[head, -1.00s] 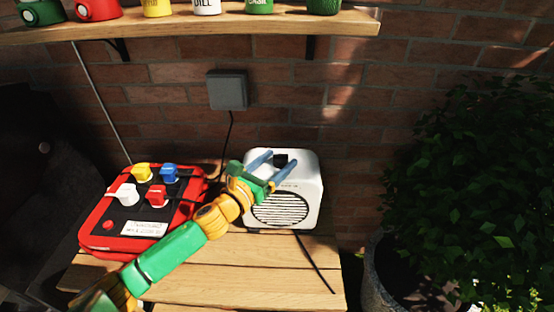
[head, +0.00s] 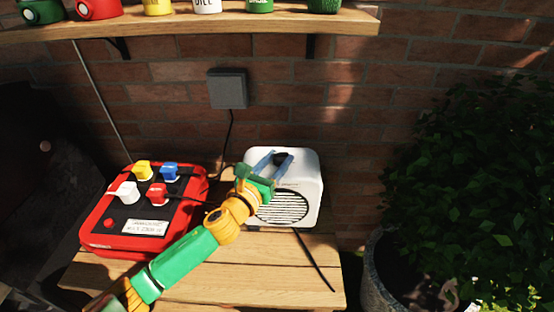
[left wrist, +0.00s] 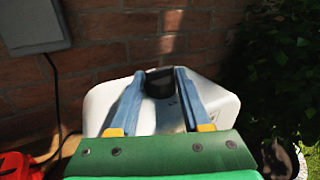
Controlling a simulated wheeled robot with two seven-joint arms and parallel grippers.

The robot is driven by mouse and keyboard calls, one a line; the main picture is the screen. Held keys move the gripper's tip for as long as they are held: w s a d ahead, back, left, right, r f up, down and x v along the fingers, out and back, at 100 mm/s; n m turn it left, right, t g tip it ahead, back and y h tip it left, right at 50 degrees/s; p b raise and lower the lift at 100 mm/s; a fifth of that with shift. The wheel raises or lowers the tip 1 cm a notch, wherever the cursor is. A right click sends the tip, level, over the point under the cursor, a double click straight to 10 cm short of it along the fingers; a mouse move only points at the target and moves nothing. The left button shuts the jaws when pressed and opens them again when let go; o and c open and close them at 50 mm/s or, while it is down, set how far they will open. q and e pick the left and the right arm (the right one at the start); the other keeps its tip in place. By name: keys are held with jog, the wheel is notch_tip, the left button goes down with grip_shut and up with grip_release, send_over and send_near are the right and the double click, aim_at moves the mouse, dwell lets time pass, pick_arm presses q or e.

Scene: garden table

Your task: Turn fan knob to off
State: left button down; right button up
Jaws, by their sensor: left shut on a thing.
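The fan (head: 308,185) is a white box with a round dark grille on its front, standing on the wooden table. Its black knob (head: 281,157) is on top; it also shows in the left wrist view (left wrist: 158,84). My left gripper (head: 273,158) is over the fan's top, its blue fingers shut on the knob, one on each side. In the left wrist view the fingers (left wrist: 158,92) flank the knob. The knob's markings are too small to read. My right gripper is not in view.
A red box (head: 98,239) with yellow, blue, white and red knobs stands left of the fan. A grey wall box (head: 228,89) with a cable is behind. A shelf (head: 200,27) with pots is above. A potted bush (head: 470,190) is at right.

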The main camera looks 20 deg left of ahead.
pick_arm(q)
jog(key=n+y, duration=0.1)
jog(key=y, duration=0.1)
jog(key=n+y, duration=0.1)
jog(key=y, duration=0.1)
jog(key=shift+d+n, duration=0.3)
jog(key=n+y, duration=0.1)
jog(key=y, duration=0.1)
jog(key=shift+d+n+y, duration=0.15)
jog(key=shift+n+y, duration=0.25)
jog(key=n+y, duration=0.1)
jog(key=y, duration=0.1)
jog(key=n+g+y+b, duration=0.1)
jog(key=y, duration=0.1)
jog(key=shift+d+f+n, duration=0.15)
jog(key=shift+d+n, duration=0.05)
jog(key=shift+n, duration=0.2)
jog(key=n+g+y+b, duration=0.1)
jog(key=n+y+b, duration=0.1)
jog(key=n+g+y+b, duration=0.1)
jog(key=g+y+b, duration=0.1)
jog(key=b, duration=0.1)
jog(key=shift+w+d+f+n+y, duration=0.1)
jog(key=shift+w+d+n+y, duration=0.1)
jog(key=shift+n+y, duration=0.2)
jog(key=shift+r+n+g+y+b, duration=0.2)
jog(key=shift+n+g+y+b, duration=0.7)
jog(key=shift+g+b, duration=0.45)
